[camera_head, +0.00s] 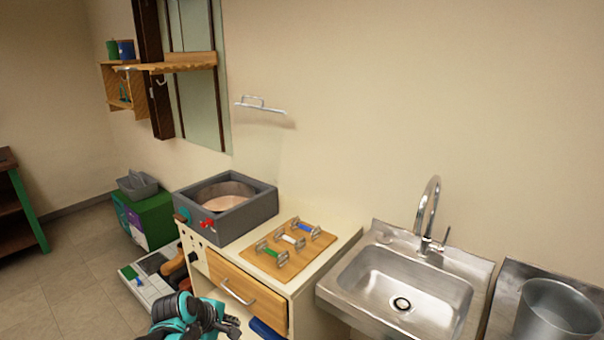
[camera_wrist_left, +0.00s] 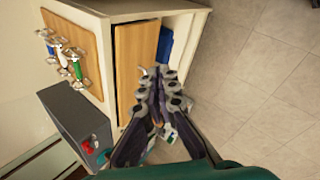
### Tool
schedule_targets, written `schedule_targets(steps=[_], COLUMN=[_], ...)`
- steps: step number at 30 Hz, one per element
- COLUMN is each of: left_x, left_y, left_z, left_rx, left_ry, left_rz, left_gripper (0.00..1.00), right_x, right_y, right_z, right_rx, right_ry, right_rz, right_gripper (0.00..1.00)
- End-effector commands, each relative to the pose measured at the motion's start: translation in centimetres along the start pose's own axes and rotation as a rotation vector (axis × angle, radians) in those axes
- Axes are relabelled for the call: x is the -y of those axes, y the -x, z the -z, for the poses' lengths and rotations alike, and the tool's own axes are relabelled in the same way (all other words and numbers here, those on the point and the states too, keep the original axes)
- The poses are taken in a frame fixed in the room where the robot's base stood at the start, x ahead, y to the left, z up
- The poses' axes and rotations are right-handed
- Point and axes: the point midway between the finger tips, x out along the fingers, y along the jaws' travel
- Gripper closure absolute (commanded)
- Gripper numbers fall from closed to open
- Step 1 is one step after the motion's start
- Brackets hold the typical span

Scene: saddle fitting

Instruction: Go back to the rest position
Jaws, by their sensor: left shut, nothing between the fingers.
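My left gripper (camera_head: 230,328) is low in the head view, in front of the white cabinet (camera_head: 342,248) with a wooden drawer front (camera_head: 232,290). The teal wrist beside it hides part of the floor. In the left wrist view the fingers of my left gripper (camera_wrist_left: 160,72) are together and empty, in front of the cabinet. The view does not show clearly whether they touch it. My right gripper is in neither view.
A wooden board (camera_head: 290,250) with several coloured-handled metal pieces lies on the cabinet, beside a grey basin box (camera_head: 232,217). A steel sink (camera_head: 372,300) stands right. A green box (camera_head: 160,217) and a tool tray (camera_head: 150,285) are on the floor left. Open floor (camera_wrist_left: 265,75) shows in the wrist view.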

Motion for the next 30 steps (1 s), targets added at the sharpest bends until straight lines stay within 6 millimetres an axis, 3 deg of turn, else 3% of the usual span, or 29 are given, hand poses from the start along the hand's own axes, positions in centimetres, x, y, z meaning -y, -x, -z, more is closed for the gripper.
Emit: schedule_targets(steps=[1, 6, 10, 15, 21, 30], left_x=[1.1, 5.0, 8.5, 12.5, 14.7, 14.8], left_y=[1.8, 6.7, 9.4, 11.5, 12.2, 12.3], left_z=[-1.1, -3.4, -4.6, -5.4, -5.6, -5.6], left_rx=[-0.019, -0.085, -0.13, -0.174, -0.196, -0.198], left_ry=[-0.116, -0.534, -0.851, -1.19, -1.385, -1.406], left_rz=[0.007, 0.04, 0.077, 0.127, 0.162, 0.166], left_gripper=[1.0, 1.0, 1.0, 1.0, 1.0, 1.0], right_x=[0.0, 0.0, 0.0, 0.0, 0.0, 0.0], right_y=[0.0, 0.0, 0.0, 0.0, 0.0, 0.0], right_z=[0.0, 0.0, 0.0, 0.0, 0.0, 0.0], right_rx=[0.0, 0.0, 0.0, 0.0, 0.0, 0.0], right_ry=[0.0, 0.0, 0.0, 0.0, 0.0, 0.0], right_rz=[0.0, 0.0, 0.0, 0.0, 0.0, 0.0], right_gripper=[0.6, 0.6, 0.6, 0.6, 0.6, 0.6])
